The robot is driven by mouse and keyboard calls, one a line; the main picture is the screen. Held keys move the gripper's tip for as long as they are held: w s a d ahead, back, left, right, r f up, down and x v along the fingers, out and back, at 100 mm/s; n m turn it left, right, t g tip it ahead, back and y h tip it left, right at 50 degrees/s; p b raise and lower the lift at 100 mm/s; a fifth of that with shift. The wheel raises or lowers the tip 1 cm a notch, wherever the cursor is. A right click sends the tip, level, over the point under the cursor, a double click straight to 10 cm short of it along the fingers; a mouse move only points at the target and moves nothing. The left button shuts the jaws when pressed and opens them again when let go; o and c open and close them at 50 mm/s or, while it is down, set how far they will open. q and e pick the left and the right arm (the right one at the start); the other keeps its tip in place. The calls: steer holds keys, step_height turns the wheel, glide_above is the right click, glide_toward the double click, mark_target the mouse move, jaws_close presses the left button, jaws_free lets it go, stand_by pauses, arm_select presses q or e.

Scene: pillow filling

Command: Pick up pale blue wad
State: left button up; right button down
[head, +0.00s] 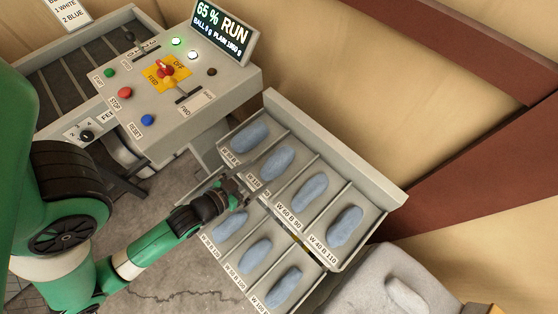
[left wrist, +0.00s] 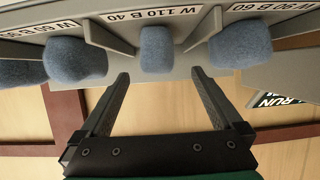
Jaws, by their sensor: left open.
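Several blue-grey wads lie one to a compartment in a two-tier labelled rack (head: 372,185). One upper-tier wad (head: 277,164) lies just beyond my left gripper (head: 243,186), which reaches in between the tiers at the rack's left side. In the left wrist view, the open fingers of my left gripper (left wrist: 160,74) point toward a wad (left wrist: 157,50) by the label W 110 B 40. That wad appears between the fingertips, and no grip on it shows. Other wads flank it at left (left wrist: 75,60) and right (left wrist: 240,46). My right gripper is not in view.
A control box (head: 165,95) with coloured buttons and a display (head: 222,33) reading 65 % RUN stands at the upper left. Thin dividers separate the wads. A pale grey surface with a lump on it (head: 405,298) is at the lower right.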

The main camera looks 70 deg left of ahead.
mark_target(277, 163)
arm_select(q)
steer(key=x, duration=0.4)
steer(key=shift+w+a+b, duration=0.2)
steer(key=shift+w+b, duration=0.15)
steer(key=b+x, duration=0.1)
steer(key=x, duration=0.4)
steer(key=shift+w, duration=0.15)
steer(key=shift+d, duration=0.1)
steer(key=shift+c, duration=0.2)
steer(key=c, duration=1.5)
steer(key=shift+c, duration=0.2)
steer(key=shift+r, duration=0.1)
